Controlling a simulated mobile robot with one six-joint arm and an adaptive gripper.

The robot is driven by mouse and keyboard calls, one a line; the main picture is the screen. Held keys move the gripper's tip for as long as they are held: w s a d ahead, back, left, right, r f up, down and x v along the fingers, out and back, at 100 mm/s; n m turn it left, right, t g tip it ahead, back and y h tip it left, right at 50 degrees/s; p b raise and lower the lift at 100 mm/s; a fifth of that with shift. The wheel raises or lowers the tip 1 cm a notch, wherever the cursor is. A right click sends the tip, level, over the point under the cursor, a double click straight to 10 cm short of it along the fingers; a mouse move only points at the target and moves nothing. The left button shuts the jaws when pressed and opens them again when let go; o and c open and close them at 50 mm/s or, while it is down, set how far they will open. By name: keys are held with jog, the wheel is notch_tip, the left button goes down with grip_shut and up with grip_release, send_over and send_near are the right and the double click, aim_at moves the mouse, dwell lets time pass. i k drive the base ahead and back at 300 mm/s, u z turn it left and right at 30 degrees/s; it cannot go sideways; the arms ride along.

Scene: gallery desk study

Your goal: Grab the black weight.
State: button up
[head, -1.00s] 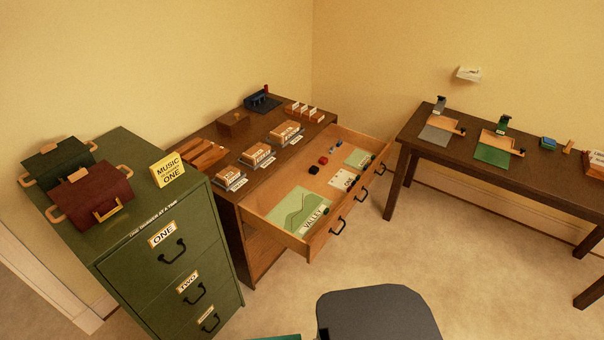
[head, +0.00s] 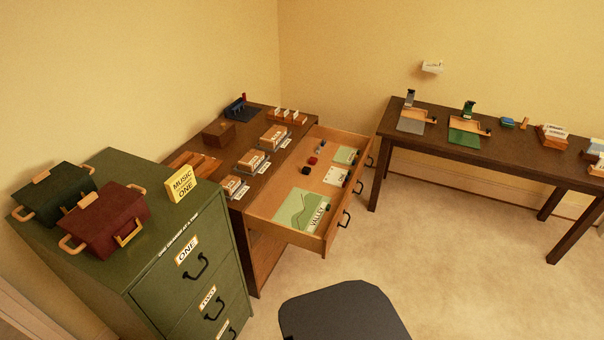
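A small black block (head: 307,170), which looks like the black weight, lies in the open top drawer (head: 272,212) of the brown wooden chest. A small red block (head: 312,161) lies just behind it. The black block is a little left of a white card (head: 336,175) and behind a green map sheet (head: 297,208) marked VALLEY. Other small dark pieces sit along the drawer's front side, too small to make out. My gripper is not in view.
A green filing cabinet (head: 170,262) stands at left, near the chest, with two cases on top. A dark grey rounded seat (head: 343,312) is at the bottom middle. A long dark table (head: 510,140) stands at right. Carpet (head: 440,250) is open between them.

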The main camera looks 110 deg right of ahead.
aim_at(306, 170)
jog(key=z, duration=3.35)
jog(key=i, duration=0.2)
jog(key=z, duration=0.75)
